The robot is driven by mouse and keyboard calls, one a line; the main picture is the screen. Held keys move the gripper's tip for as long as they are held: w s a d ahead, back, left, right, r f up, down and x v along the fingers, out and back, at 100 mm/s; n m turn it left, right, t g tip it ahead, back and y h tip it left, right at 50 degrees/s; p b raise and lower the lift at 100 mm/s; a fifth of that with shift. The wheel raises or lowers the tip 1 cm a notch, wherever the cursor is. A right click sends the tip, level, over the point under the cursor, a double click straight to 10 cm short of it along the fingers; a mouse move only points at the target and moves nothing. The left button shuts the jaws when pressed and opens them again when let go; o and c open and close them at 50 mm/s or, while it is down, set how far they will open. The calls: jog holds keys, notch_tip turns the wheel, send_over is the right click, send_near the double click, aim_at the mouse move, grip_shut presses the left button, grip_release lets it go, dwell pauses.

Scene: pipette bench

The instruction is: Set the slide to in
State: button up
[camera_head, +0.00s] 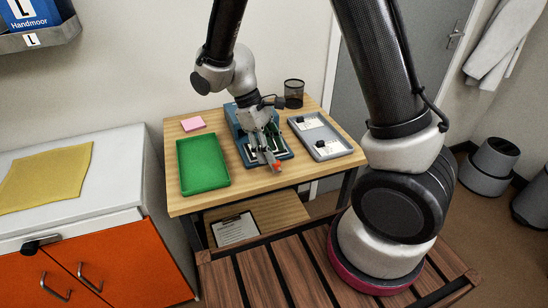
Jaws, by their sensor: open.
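A blue bench device (247,160) stands in the middle of the wooden table, with a green part and pale parts on its top. A small orange-red piece (277,167) shows at its front edge; it may be the slide's handle, but it is too small to tell. My gripper (268,157) is open and points down over the front of the device, close beside the orange-red piece. I cannot tell whether they touch. My gripper and wrist hide much of the device, and the slide's position cannot be read.
A green tray (203,165) lies left of the device and a grey tray (333,150) with small dark items and white labels lies right. A pink pad (193,124) and a black mesh cup (294,92) stand behind. A clipboard (236,229) lies on the lower shelf.

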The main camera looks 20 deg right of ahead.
jog(key=shift+x, duration=1.4)
grip_shut()
jog(key=w, duration=1.1)
jog(key=shift+w+r, duration=0.1)
jog(key=shift+w, duration=0.3)
grip_release()
